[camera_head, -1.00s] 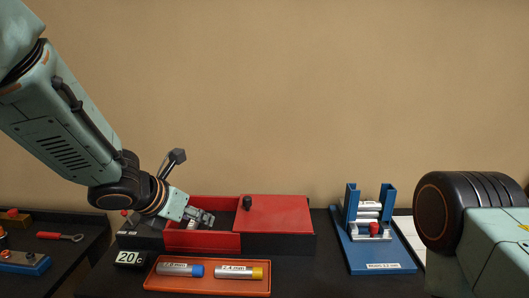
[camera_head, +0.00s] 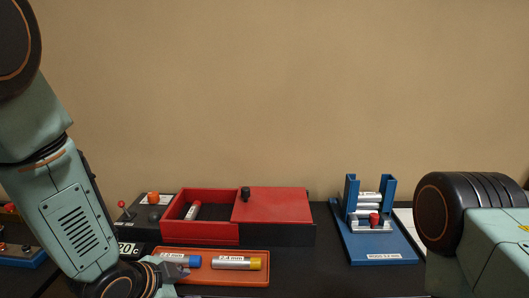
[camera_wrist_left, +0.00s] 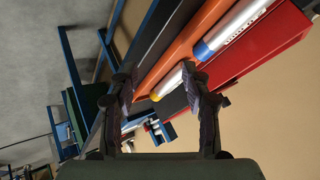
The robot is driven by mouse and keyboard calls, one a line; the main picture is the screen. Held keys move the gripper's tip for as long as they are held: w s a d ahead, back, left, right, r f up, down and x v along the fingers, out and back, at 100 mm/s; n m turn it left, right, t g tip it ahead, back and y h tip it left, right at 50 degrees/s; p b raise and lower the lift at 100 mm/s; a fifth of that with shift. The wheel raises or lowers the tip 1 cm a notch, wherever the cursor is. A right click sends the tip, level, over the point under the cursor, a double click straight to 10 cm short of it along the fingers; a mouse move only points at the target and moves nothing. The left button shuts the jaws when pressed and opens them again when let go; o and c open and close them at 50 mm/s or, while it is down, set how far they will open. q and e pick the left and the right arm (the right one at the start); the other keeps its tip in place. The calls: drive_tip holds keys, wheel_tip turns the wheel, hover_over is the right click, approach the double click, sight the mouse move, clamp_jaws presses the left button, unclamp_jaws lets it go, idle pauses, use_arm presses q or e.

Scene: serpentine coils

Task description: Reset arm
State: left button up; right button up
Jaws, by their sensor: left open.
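My left gripper (camera_head: 178,267) is low at the left end of the orange tray, in front of the red box. Its jaws (camera_wrist_left: 160,92) are open and empty in the left wrist view, with the tray and its cylinders beyond the fingertips. Two labelled cylinders lie in the orange tray (camera_head: 262,285): one with a blue end (camera_head: 194,261), partly hidden by my gripper, and one with a yellow end (camera_head: 236,263). The red box (camera_head: 200,237) has its left part open, with a small red-tipped cylinder (camera_head: 193,211) inside. My right gripper is out of view.
A red lid (camera_head: 272,205) with a black knob covers the box's right part. A blue stand (camera_head: 377,250) holding white cylinders is at the right. A control panel with a red-knobbed lever (camera_head: 122,205) and a "20°C" display (camera_head: 128,249) stand left of the box.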

use_arm(q)
drive_tip(key=s+a+f+n+g+y+b, duration=0.1)
drive_tip(key=s+a+f+n+g+b, duration=0.1)
drive_tip(key=s+f, duration=0.8)
drive_tip(key=s+a+f+n+g+y+b, duration=0.1)
drive_tip(key=s+a+f+n+g+b, duration=0.1)
drive_tip(key=s+f+n, duration=0.4)
drive_tip(key=s+a+f+n+g+y+b, duration=0.1)
drive_tip(key=s+f+n+g+b, duration=0.3)
drive_tip(key=s+f, duration=1.1)
drive_tip(key=shift+s+a+f+n+b, duration=0.3)
drive_tip(key=shift+s+a+n+b, duration=0.45)
drive_tip(key=shift+b, duration=0.35)
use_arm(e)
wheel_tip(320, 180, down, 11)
use_arm(q)
drive_tip(key=shift+w, duration=0.25)
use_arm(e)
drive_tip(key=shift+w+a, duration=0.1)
use_arm(q)
drive_tip(key=shift+s, duration=0.1)
